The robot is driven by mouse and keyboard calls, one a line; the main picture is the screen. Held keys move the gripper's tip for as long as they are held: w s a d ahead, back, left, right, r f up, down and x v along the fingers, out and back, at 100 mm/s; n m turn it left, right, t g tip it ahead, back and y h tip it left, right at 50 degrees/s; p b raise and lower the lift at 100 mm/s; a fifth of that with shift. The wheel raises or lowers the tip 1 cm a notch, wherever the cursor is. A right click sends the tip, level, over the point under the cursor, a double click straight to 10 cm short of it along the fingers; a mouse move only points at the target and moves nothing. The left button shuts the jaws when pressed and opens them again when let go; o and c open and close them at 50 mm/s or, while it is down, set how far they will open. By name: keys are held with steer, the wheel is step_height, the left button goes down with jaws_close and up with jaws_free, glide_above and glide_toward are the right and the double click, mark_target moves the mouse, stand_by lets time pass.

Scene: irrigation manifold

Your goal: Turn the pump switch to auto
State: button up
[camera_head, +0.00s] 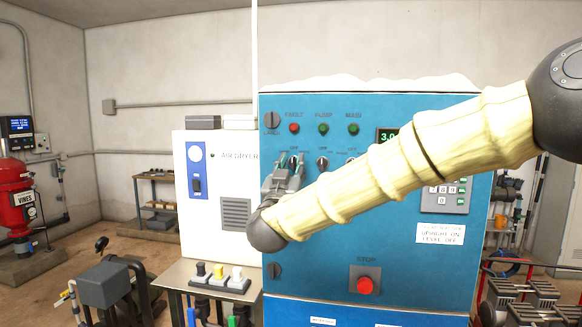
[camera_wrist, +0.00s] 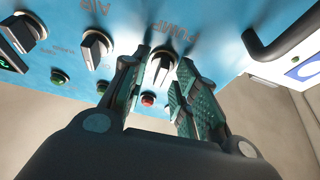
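The pump switch is a dark rotary knob with a pale edge (camera_wrist: 162,66) on the blue panel (camera_head: 330,222). In the wrist view it sits beside the label PUMP, between and just beyond my fingertips. The knob's exact setting is not readable.
Another rotary switch (camera_head: 322,162) is close to the right of my gripper; the wrist view labels one AIR (camera_wrist: 96,48). A red stop button (camera_head: 365,285) is lower down. A white air dryer cabinet (camera_head: 222,215) stands left. A black handle (camera_wrist: 285,30) projects nearby in the wrist view.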

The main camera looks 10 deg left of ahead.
jaws_close()
steer(key=shift+m+h+b, duration=0.4)
steer(key=shift+m+b, duration=0.2)
steer(key=shift+b, duration=0.15)
steer(key=shift+f+m+b, duration=0.1)
steer(key=shift+m+b, duration=0.3)
steer(key=shift+b, duration=0.05)
steer(key=m+h+b, duration=0.2)
steer(key=m+b, duration=0.1)
steer(key=m+h+b, duration=0.1)
steer(key=m, duration=0.1)
steer(key=m+g+h+b, duration=0.1)
steer(key=m+b, duration=0.1)
steer(key=shift+a+r+m, duration=0.1)
steer(key=shift+r+m, duration=0.1)
steer(key=shift+m, duration=0.2)
steer(key=shift+r+m+g+h+b, duration=0.2)
steer(key=shift+m+g+h+b, duration=0.3)
steer(key=shift+m+b, duration=0.8)
steer(key=shift+r+m, duration=0.1)
steer(key=shift+m, duration=0.2)
